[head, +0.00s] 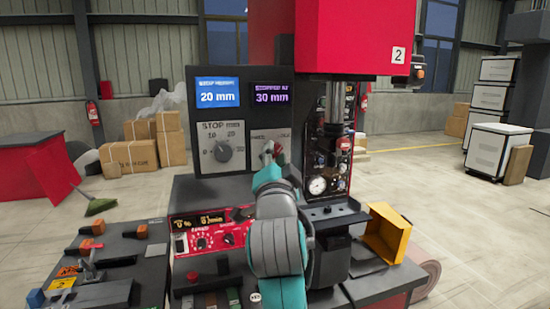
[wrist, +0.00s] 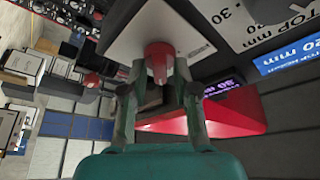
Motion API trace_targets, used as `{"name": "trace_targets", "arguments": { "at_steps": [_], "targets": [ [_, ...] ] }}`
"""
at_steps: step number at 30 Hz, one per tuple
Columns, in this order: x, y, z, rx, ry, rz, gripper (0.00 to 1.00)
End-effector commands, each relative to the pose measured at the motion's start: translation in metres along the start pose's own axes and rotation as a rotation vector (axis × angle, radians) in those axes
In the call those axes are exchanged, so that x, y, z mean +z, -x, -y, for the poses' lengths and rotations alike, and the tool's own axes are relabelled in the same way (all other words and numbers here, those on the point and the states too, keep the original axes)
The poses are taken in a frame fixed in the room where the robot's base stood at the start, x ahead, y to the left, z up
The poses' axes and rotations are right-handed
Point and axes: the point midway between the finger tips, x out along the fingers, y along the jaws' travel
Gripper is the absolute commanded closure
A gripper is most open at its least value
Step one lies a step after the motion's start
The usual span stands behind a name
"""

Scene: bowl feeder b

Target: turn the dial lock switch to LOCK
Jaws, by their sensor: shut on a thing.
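The dial lock switch (wrist: 157,50) is a red knob on a light grey plate. In the wrist view both fingers of my gripper (wrist: 160,72) stand on either side of it and are shut on it. In the head view my gripper (head: 271,152) reaches the right-hand plate (head: 288,137) of the dark panel and hides most of the knob there. The plate's lettering is partly covered, and I cannot tell which way the switch points.
Left of the switch is a grey stop dial (head: 223,151). Gauges (head: 318,185) and a press column stand close on the right. A red control box (head: 205,238) lies below.

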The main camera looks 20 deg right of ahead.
Motion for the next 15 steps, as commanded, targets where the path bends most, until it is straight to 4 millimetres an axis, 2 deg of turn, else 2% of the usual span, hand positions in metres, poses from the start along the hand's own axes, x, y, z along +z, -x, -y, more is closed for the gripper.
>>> {"name": "trace_targets", "arguments": {
  "at_steps": [9, 10, 11, 15],
  "targets": [
    [-0.0002, -0.0009, 0.0009, -0.002, -0.003, 0.000, 1.00],
    [-0.0002, -0.0009, 0.0010, -0.002, -0.003, 0.000, 0.66],
    [-0.0002, -0.0009, 0.0010, -0.002, -0.003, 0.000, 0.60],
    [-0.0001, -0.0006, 0.0007, -0.002, -0.002, 0.000, 0.60]
  ]
}}
